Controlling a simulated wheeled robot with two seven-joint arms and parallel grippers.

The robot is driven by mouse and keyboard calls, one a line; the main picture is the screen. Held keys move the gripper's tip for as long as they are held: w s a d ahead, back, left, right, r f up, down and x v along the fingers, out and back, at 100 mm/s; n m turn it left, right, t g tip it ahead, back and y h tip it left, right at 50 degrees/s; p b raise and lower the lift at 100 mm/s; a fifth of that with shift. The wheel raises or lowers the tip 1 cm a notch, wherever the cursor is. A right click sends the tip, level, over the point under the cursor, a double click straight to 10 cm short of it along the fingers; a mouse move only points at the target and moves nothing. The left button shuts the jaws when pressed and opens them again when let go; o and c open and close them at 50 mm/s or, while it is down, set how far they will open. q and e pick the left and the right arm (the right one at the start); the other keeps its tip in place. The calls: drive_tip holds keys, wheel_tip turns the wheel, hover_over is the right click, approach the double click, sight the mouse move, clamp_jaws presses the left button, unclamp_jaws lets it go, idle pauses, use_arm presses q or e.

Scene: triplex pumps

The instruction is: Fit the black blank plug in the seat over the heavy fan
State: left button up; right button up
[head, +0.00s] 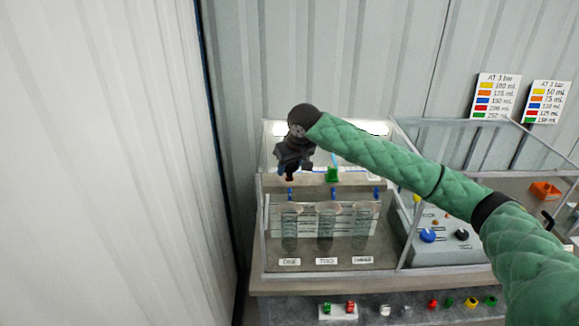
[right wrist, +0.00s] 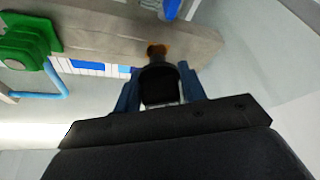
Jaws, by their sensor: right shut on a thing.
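My right gripper (head: 291,166) is above the left end of the beige beam (head: 310,183) in the clear case. In the right wrist view its blue fingers (right wrist: 160,88) are shut on the black plug (right wrist: 158,84). An orange-brown piece (right wrist: 157,50) shows at the plug's far end, against the beam (right wrist: 105,32); I cannot tell whether it is part of the plug or of a seat. A green fitting (head: 332,175) with a light blue tube sits at the beam's middle. Several clear cylinders stand below; their labels are too small to read surely. My left gripper is out of view.
A grey control box (head: 440,245) with blue and black knobs stands right of the cylinders. Small coloured plugs lie along the front ledge (head: 400,312). An orange tray (head: 546,190) and two colour cards (head: 497,97) are at the right. A pale wall is close on the left.

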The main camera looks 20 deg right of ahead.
drive_tip(key=shift+f, duration=0.85)
idle(0.4)
drive_tip(key=o, duration=1)
drive_tip(key=shift+o, duration=0.2)
